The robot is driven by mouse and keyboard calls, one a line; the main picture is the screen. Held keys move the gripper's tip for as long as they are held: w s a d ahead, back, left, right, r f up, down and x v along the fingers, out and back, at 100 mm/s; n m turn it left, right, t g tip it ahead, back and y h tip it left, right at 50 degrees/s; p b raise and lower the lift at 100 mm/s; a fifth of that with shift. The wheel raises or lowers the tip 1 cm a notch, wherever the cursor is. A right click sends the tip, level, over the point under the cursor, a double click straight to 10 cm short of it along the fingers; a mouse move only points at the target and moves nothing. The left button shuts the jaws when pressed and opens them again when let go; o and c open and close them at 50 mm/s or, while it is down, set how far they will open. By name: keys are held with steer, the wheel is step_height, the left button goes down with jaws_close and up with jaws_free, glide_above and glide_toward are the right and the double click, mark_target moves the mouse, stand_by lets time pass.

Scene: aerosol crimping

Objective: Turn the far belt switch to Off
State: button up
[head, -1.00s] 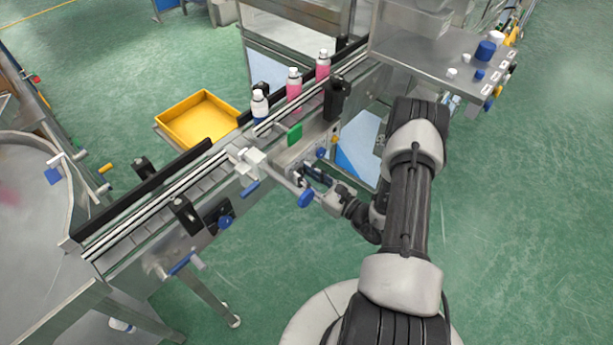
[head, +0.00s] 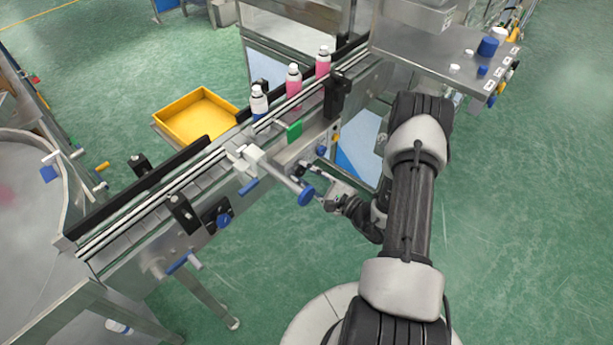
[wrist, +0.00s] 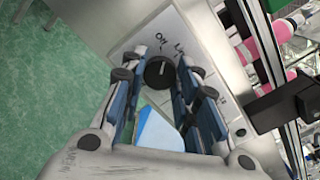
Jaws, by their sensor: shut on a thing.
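The belt switch is a round black knob (wrist: 159,72) on a grey plate of the conveyor's side, with "Off" printed above it and a second, partly hidden label to its right. My gripper (wrist: 160,60) has its two blue-and-black fingers on either side of the knob and is shut on it. The knob's pointer is too small to read surely. In the head view my gripper (head: 308,168) reaches the conveyor's near side, below the green button (head: 294,132); the knob is not clear there.
Bottles with pink and blue bodies (head: 293,80) stand on the belt. A yellow tray (head: 197,116) lies behind it. A steel table (head: 425,60) stands at upper right. Green floor is free at right.

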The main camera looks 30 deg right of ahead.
steer(key=shift+n+b, duration=0.3)
steer(key=shift+n, duration=0.8)
steer(key=o, duration=1.1)
steer(key=shift+c, duration=0.2)
steer(key=v, duration=1.2)
